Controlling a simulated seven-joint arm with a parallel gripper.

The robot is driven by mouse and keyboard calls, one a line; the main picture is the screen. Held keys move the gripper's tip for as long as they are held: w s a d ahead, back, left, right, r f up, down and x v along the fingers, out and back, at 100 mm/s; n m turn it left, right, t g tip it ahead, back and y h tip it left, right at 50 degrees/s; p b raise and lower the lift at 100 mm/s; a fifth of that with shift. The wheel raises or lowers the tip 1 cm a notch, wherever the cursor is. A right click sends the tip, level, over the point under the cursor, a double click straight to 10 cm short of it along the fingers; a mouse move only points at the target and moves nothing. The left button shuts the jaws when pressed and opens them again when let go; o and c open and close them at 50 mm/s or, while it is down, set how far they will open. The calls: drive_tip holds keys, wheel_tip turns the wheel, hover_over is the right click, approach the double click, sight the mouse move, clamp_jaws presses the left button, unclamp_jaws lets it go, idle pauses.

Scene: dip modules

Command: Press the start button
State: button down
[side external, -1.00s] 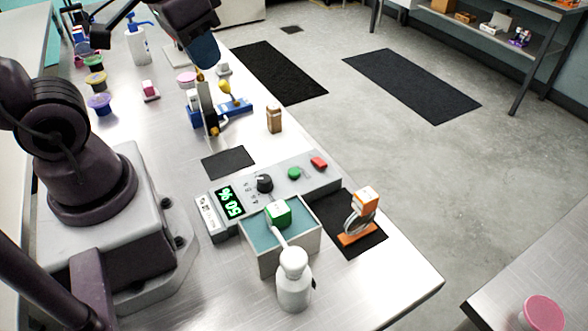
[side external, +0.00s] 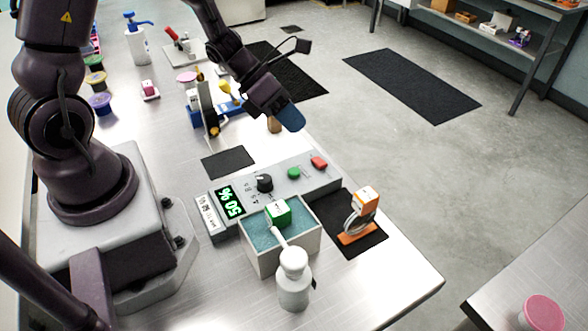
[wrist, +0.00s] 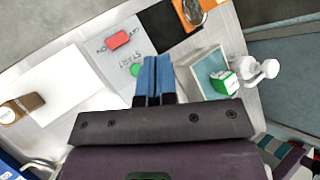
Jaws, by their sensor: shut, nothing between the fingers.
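The green start button (side external: 294,173) sits on the grey control panel (side external: 222,233), left of a red button (side external: 319,162). In the wrist view the green button (wrist: 134,70) is beside the lettering START, just left of my fingertips and partly close to them. My gripper (side external: 292,118) has blue fingers, shut together and empty. In the side view it hangs above and beyond the buttons, apart from them. The fingers also show in the wrist view (wrist: 157,62).
A teal-filled bath (side external: 262,262) holds a green-and-white block (side external: 278,212) at the panel's front. A white bottle (side external: 292,285) stands before it. An orange clamp stand (side external: 358,238) is on a black mat at right.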

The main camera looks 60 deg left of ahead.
sight(294, 169)
drive_tip(key=shift+w+a+n, duration=0.15)
drive_tip(key=shift+w+n, duration=0.1)
drive_tip(key=shift+n, duration=0.75)
drive_tip(key=shift+f, duration=4.35)
drive_tip(key=shift+f, duration=0.4)
drive_tip(key=shift+f, duration=0.45)
drive_tip(key=shift+r, duration=0.85)
